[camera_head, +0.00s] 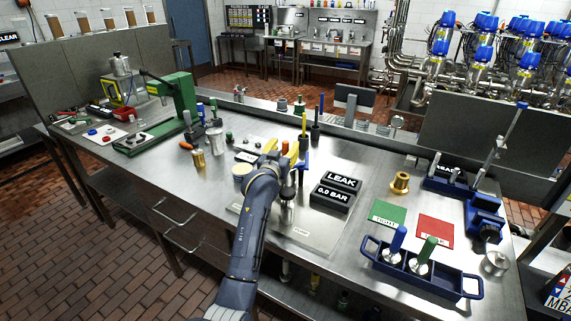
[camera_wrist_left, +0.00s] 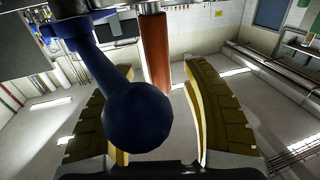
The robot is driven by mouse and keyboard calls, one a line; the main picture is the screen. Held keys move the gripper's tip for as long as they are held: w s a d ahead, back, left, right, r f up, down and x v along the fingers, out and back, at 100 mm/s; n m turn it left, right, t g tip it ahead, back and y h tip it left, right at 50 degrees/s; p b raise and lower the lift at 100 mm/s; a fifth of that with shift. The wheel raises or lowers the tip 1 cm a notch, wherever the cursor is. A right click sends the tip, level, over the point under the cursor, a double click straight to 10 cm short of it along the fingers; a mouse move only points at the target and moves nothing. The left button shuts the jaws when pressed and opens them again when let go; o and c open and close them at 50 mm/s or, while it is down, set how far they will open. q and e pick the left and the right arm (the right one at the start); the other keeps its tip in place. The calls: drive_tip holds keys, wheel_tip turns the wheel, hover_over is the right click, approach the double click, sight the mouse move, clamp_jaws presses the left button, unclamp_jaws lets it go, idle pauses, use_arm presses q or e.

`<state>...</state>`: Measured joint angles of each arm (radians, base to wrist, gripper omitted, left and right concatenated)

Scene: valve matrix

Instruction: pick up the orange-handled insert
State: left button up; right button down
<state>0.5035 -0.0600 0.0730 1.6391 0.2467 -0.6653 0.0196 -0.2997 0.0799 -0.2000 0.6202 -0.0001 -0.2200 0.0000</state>
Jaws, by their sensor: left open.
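The orange-handled insert shows its orange handle (camera_head: 284,147) upright at the middle of the bench, beside a blue-handled clamp (camera_head: 304,164). My left gripper (camera_head: 287,155) is around that area with its yellow fingers spread. In the left wrist view the fingers (camera_wrist_left: 165,90) are open, and the red-orange handle (camera_wrist_left: 155,50) stands in the gap between them, with bright metal at its end. I cannot tell whether a finger touches it. A blue lever with a round knob (camera_wrist_left: 137,117) crosses in front of the left-hand finger. My right gripper is not in view.
A blue tray (camera_head: 374,257) at the front right holds blue-handled and green-handled inserts. Black LEAK and 0.0 BAR displays (camera_head: 332,196) stand right of the gripper. Green (camera_head: 387,214) and red (camera_head: 435,231) mats lie farther right. A green press (camera_head: 184,97) stands at the left.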

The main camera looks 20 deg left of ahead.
use_arm(q)
drive_tip(key=shift+w, duration=0.4)
drive_tip(key=shift+o, duration=0.2)
clamp_jaws()
drive_tip(key=shift+r, duration=0.1)
